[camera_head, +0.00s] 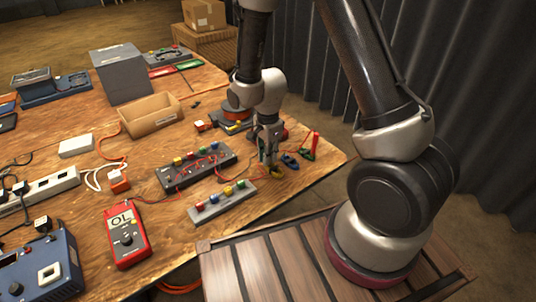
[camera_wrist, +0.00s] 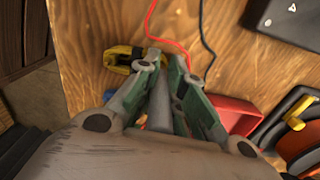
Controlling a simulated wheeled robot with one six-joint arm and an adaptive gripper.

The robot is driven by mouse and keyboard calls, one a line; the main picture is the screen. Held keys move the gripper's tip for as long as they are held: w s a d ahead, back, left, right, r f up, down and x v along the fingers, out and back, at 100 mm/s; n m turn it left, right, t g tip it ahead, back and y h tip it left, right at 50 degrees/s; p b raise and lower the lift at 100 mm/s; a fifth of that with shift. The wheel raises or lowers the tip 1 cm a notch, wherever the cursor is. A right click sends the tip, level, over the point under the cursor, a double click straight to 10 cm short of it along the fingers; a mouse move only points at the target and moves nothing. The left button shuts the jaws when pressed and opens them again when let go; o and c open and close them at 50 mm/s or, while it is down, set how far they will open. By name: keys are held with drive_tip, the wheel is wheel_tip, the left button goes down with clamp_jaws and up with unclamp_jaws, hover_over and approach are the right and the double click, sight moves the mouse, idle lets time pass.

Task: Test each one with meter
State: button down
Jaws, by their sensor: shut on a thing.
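A red handheld meter (camera_head: 127,240) lies at the front left of the wooden bench, its display reading "OL". A black strip with coloured terminals (camera_head: 195,167) and a grey strip with coloured posts (camera_head: 222,203) lie right of it. My gripper (camera_head: 269,168) points down near the bench's right end, at a yellow clip (camera_head: 275,187). In the wrist view the fingers (camera_wrist: 160,64) close on the yellow clip (camera_wrist: 122,60); their tips partly cover it. A red lead (camera_wrist: 166,42) runs beside them.
A red upright piece (camera_head: 314,141) stands near the bench's right edge. An open cardboard box (camera_head: 151,114), a grey box (camera_head: 121,74) and a white power strip (camera_head: 40,190) occupy the back and left. A blue instrument (camera_head: 42,268) sits front left. Loose leads cross the bench.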

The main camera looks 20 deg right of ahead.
drive_tip(key=c, duration=1.4)
unclamp_jaws()
drive_tip(key=shift+c, duration=0.2)
drive_tip(key=o, duration=0.3)
drive_tip(key=shift+r, duration=3.75)
